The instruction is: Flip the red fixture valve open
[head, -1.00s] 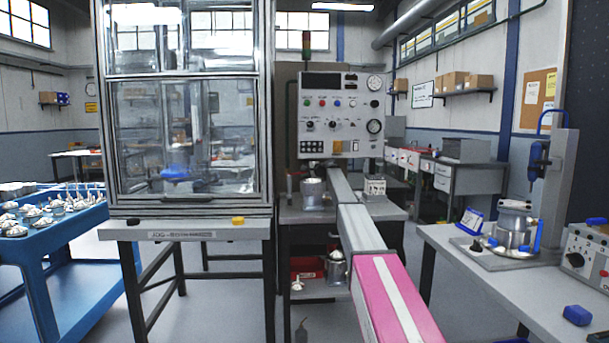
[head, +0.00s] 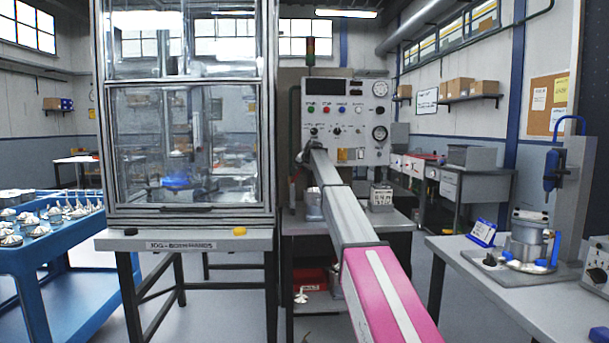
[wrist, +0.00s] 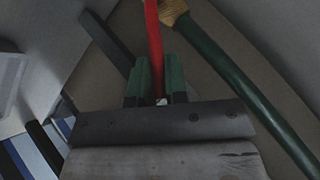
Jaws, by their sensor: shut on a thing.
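In the wrist view, the red valve lever (wrist: 153,30) is a narrow red bar running from the top edge down between my fingers. My gripper (wrist: 159,78) has two dark green fingers, one on each side of the lever, and is shut on it. In the head view, my arm reaches to the left edge of the grey control panel (head: 350,95). My gripper is small and dark there, and I cannot make out the red lever in that view.
A green hose (wrist: 245,75) with a tan fitting (wrist: 172,10) runs close to the right of my fingers. A glazed cabinet (head: 185,210) stands left of the panel. A bench (head: 470,265) with a housing (head: 528,240) is at the right. A blue cart (head: 60,250) is at the far left.

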